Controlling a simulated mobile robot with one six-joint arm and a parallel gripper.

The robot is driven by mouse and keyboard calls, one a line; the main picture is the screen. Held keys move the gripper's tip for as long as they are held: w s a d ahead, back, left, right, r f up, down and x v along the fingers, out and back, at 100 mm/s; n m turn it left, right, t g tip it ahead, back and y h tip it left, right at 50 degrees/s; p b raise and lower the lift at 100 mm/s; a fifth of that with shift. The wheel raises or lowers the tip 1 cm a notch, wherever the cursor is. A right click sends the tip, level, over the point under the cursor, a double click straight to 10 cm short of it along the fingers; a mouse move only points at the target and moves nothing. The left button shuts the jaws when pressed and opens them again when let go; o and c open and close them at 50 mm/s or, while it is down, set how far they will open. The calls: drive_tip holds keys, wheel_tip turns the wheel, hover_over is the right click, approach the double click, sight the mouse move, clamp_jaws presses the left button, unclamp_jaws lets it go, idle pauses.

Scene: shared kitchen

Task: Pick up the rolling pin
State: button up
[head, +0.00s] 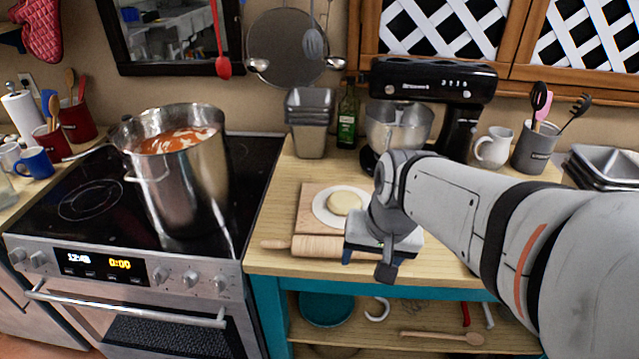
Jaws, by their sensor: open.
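The rolling pin (318,246) is pale wood and lies sideways along the front edge of the wooden counter. Its left handle shows, and its right end is hidden behind my gripper. My gripper (362,258) is at the right part of the pin, with blue fingertips low near the counter's front edge. It is open. Whether the fingers stand around the pin or in front of it cannot be told from this view.
A board (309,213) with a white plate (321,205) of dough lies just behind the pin. A stand mixer (433,88), metal tins (310,135) and a bottle (347,118) stand further back. A steel pot (182,185) of red soup stands on the stove at left.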

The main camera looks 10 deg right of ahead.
drive_tip(key=shift+o, duration=0.7)
drive_tip(key=w+d+f+m+y+p, duration=0.1)
drive_tip(key=w+d+f+m, duration=0.1)
drive_tip(key=w+m, duration=0.5)
drive_tip(key=shift+w+d+f+m+g+y+p, duration=0.3)
drive_tip(key=shift+d+m+g+y, duration=0.15)
drive_tip(key=shift+d, duration=0.2)
drive_tip(key=w+d+f+m+y+p, duration=0.1)
drive_tip(key=w+d+f+m, duration=0.45)
drive_tip(key=m, duration=0.35)
drive_tip(key=shift+t+y, duration=0.25)
drive_tip(key=x, duration=0.5)
drive_tip(key=d+p+x, duration=0.1)
drive_tip(key=x, duration=0.2)
drive_tip(key=shift+w+f, duration=0.1)
drive_tip(key=shift+w, duration=0.1)
drive_tip(key=shift+c, duration=0.3)
drive_tip(key=c, duration=1.1)
